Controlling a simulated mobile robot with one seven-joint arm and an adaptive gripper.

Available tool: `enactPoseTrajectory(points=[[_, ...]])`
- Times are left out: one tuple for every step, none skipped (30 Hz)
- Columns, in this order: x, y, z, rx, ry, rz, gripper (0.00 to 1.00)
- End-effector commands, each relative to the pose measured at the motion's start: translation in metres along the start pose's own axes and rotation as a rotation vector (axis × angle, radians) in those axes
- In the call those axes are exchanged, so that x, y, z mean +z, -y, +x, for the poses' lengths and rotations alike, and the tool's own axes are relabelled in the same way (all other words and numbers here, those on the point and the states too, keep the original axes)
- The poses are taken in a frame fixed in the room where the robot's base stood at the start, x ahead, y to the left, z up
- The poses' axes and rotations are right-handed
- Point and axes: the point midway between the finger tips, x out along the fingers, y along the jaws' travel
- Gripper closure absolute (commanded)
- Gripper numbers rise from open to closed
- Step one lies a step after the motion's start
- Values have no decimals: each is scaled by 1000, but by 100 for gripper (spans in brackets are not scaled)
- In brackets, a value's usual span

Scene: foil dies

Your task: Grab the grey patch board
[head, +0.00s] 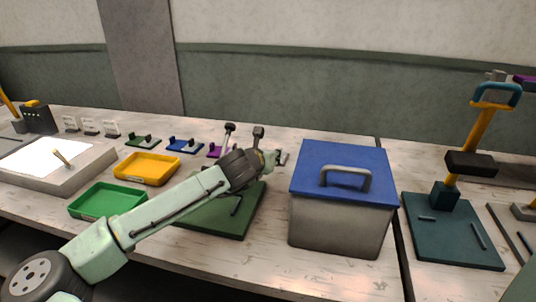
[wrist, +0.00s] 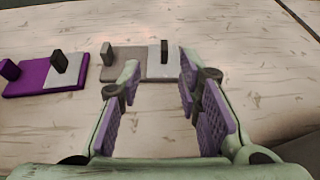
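The grey patch board (wrist: 148,73) lies flat on the table in the upper middle of the wrist view. It has a grey-brown left part, a pale right part and two dark upright pegs. My gripper (wrist: 160,82) is open and empty, its purple-padded fingers pointing toward the board. The fingertips overlap the board's near side in this view; I cannot tell whether they touch it. In the head view my gripper (head: 270,158) hides most of the board, and only a grey bit (head: 283,158) shows beside it.
A purple board (wrist: 32,80) lies just left of the grey one. Blue (head: 184,146) and green (head: 142,141) boards sit farther left. A grey box with a blue lid (head: 340,205) stands close on the right. A green press base (head: 220,215) lies under my arm.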

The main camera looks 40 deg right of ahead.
Motion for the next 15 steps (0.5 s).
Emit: enactPoseTrajectory(points=[[1,1,6,-1,0,-2,68],[1,1,8,-1,0,-2,68],[1,1,11,-2,1,-1,68],[1,1,13,-2,1,-1,68],[2,1,14,-2,1,-2,68],[3,2,17,-2,2,-2,68],[4,2,20,-2,2,-2,68],[5,3,24,-2,1,-3,68],[6,5,30,-3,0,-4,68],[7,5,35,-3,0,-5,68],[8,6,39,-3,0,-4,68],[8,7,46,-3,0,-4,68],[6,6,50,-2,1,-4,68],[6,6,54,-2,1,-4,68],[6,6,58,-2,1,-3,68]])
